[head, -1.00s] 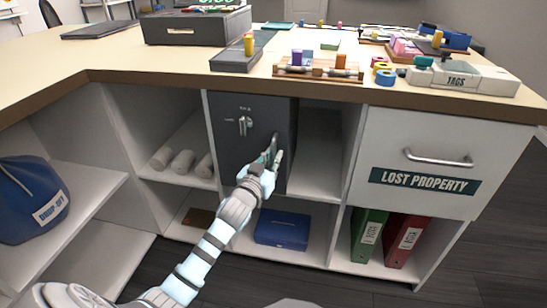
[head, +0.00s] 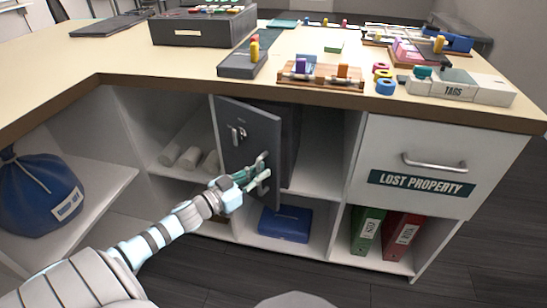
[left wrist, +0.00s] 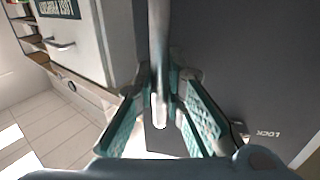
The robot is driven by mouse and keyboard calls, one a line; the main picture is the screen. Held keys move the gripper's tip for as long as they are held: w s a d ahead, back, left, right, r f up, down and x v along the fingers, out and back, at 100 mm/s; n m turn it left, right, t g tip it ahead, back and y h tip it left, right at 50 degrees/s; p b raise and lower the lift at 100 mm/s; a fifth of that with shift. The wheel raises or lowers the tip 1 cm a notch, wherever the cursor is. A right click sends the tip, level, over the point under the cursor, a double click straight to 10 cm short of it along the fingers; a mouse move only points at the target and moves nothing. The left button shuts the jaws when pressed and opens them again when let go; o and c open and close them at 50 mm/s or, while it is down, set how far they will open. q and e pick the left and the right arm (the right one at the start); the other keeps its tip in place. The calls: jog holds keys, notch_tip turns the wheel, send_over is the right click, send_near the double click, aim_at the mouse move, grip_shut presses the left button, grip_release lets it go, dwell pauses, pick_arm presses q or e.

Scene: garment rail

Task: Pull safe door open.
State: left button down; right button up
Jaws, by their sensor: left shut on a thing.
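The dark grey safe door (head: 247,142) stands part open in the cabinet under the counter, swung out on its left side. The dark safe body (head: 291,140) shows behind it. A small lock knob (head: 237,134) is on the door's upper part. My left gripper (head: 262,175) is shut on the door's bar handle near the free right edge. In the left wrist view the metal handle (left wrist: 158,60) runs between the two teal fingers (left wrist: 160,115), with the door face (left wrist: 225,60) to the right. My right gripper is not in view.
A white LOST PROPERTY drawer (head: 418,165) is to the right, above green (head: 367,230) and red (head: 401,235) binders. A blue box (head: 285,223) lies on the shelf below. A blue bag (head: 40,195) sits at left. The counter edge (head: 330,97) overhangs the safe.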

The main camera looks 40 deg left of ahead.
pick_arm(q)
jog(key=s+a+m+g+h+b, duration=0.3)
jog(key=s+a+h+b, duration=0.3)
jog(key=s+a, duration=0.8)
jog(key=shift+s+a+m+h+b, duration=0.2)
jog(key=shift+a+m+h+b, duration=0.3)
jog(key=shift+m, duration=0.4)
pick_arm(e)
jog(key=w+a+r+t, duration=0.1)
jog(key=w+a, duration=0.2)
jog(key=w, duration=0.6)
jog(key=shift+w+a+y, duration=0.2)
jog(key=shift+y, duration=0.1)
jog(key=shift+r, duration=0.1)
pick_arm(q)
jog(key=c, duration=1.7)
grip_release()
jog(key=shift+o, duration=0.2)
